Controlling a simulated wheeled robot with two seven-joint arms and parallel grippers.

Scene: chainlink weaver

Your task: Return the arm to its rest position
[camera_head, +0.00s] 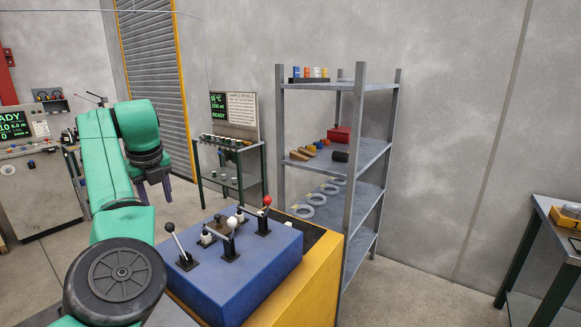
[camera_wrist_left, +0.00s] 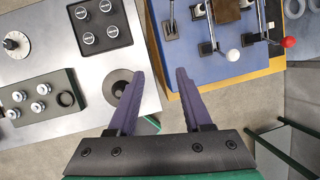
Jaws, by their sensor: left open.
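My left arm is green and comes in from the lower left in the head view, bent upward and then over to the right. Its gripper (camera_head: 155,190) points down, left of the blue lever box (camera_head: 225,290) and above its level. In the left wrist view the purple fingers of my left gripper (camera_wrist_left: 158,75) are apart with nothing between them. My right gripper is in neither view.
The lever box has a red-knobbed lever (camera_head: 267,201) and a white-knobbed lever (camera_head: 232,222). A grey shelf rack (camera_head: 361,160) stands behind it. A metal worktop (camera_wrist_left: 40,75) with a black button panel (camera_wrist_left: 101,24) lies below the gripper. A table (camera_head: 545,205) stands far right.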

